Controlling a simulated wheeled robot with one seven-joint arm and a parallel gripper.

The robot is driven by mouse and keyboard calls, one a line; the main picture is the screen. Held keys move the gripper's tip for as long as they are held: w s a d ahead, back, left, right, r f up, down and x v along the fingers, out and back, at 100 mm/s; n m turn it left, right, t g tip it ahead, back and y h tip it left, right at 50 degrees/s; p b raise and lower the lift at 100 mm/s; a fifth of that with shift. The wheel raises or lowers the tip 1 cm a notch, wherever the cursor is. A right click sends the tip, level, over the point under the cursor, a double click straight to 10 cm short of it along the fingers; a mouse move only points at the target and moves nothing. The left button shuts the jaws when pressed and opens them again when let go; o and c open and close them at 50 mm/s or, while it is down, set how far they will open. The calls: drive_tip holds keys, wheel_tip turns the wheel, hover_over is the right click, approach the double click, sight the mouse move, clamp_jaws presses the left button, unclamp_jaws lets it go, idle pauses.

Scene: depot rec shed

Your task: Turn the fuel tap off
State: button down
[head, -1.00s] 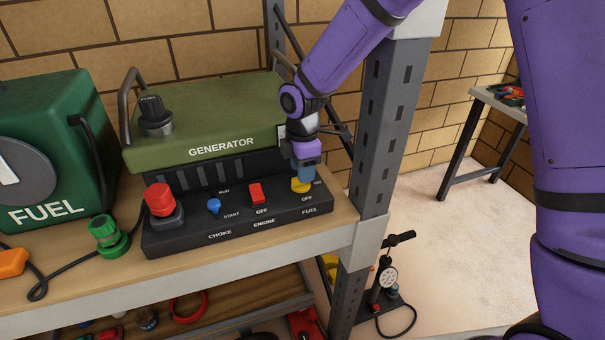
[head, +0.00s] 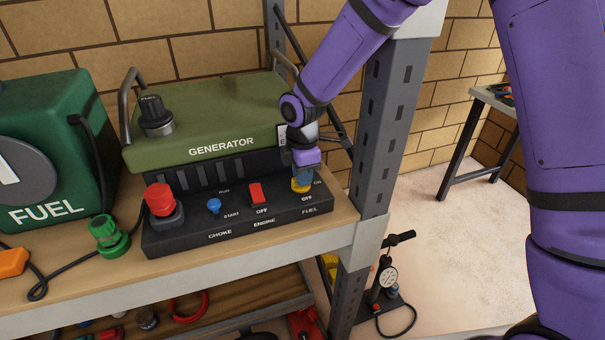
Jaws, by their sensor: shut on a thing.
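The generator (head: 200,125) is olive green with a black control panel (head: 235,228) along its front. The yellow fuel tap (head: 302,187) is at the panel's right end, with OFF marked in front of it and ON to its right. My gripper (head: 302,181) points down at the tap from above and is shut on it. The fingers hide much of the tap, so I cannot tell its exact angle. A red engine switch (head: 257,193) and a blue choke knob (head: 214,205) sit to the left on the panel.
A grey shelf post (head: 385,120) stands close to the right of my gripper. A green fuel can (head: 45,150) is at the far left. A red knob (head: 159,199) stands at the panel's left end, with a green cap (head: 107,233) beside it.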

drive_tip(key=shift+m, duration=0.3)
drive_tip(key=m, duration=0.4)
drive_tip(key=shift+s, duration=0.1)
drive_tip(key=m, duration=0.4)
drive_tip(key=shift+s, duration=0.1)
drive_tip(key=m, duration=0.5)
drive_tip(key=shift+a, duration=0.1)
drive_tip(key=m, duration=0.4)
drive_tip(key=c, duration=1.1)
unclamp_jaws()
